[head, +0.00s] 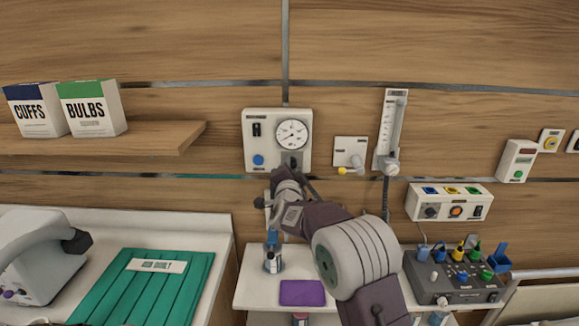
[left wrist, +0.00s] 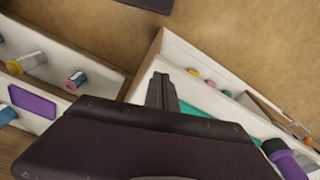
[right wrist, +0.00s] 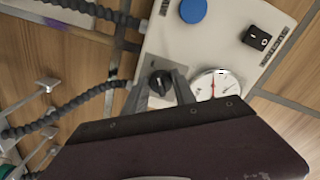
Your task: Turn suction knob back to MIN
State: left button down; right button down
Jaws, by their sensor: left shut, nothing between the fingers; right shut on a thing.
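The white suction panel (head: 262,127) is on the wall, with a round gauge (head: 292,133), a blue button (head: 258,160) and a black rocker switch. My right gripper (head: 290,166) is at its lower right and hides the knob in the head view. In the right wrist view the black suction knob (right wrist: 160,82) sits between the fingertips of my right gripper (right wrist: 161,86), which is shut on it. The gauge (right wrist: 212,86) is beside it there. My left gripper (left wrist: 161,90) is shut and empty in the left wrist view, above the bedside furniture; the head view does not show it.
A flowmeter (head: 391,130) and a small outlet plate (head: 350,150) are on the wall to the right of the panel. Dark corrugated hoses (right wrist: 80,100) run close to my right gripper. A shelf (head: 110,137) with two boxes is at the left. A purple pad (head: 302,292) lies below.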

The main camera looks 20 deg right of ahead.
pick_arm(q)
jog(key=shift+r+p, duration=0.3)
jog(key=shift+r, duration=0.1)
pick_arm(e)
jog(key=shift+d+n, duration=0.1)
jog(key=shift+n, duration=1.1)
jog(key=c, duration=1)
grip_release()
jog(key=shift+c, duration=0.2)
